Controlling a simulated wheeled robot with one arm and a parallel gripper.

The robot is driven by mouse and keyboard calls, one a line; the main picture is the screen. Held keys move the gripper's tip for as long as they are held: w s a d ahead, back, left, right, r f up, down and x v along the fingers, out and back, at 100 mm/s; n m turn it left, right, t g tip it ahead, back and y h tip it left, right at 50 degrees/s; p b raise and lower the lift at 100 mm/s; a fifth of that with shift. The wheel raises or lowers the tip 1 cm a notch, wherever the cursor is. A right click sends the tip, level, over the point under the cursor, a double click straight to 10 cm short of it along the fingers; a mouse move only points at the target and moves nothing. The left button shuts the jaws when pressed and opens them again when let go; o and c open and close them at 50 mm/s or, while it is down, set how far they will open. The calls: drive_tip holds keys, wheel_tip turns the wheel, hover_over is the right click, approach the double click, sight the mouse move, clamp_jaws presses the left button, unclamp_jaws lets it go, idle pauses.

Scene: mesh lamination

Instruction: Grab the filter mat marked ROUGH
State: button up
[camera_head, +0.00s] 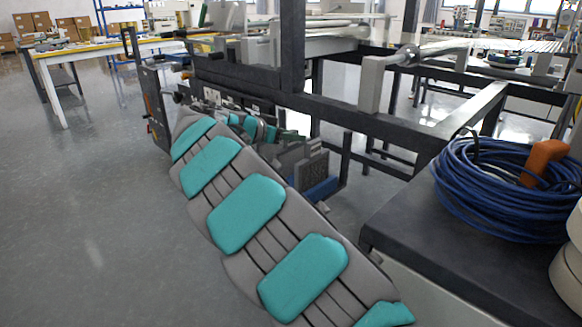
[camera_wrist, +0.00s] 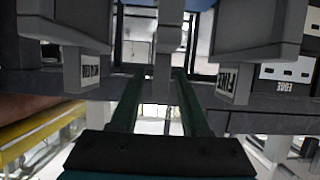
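In the wrist view, my gripper (camera_wrist: 157,80) is open, with its two dark green fingers apart and nothing visibly held between them. A narrow grey upright piece (camera_wrist: 166,45) stands just beyond the gap between the fingertips. A small white label (camera_wrist: 90,71) on the left is too small to read surely. A label reading FINE (camera_wrist: 236,80) is on the right, and one reading EDGE (camera_wrist: 285,88) is farther right. I cannot make out a mat marked ROUGH. In the head view, several grey mat-like panels (camera_head: 311,166) stand beside my arm, which hides much of the area around my gripper.
A dark metal frame (camera_head: 330,107) with rollers runs behind my arm. A blue piece (camera_head: 321,189) sits low by the panels. A coiled blue cable (camera_head: 490,190) lies on a dark bench (camera_head: 415,215) at right. The floor at left is clear.

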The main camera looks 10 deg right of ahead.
clamp_jaws()
idle(1.1)
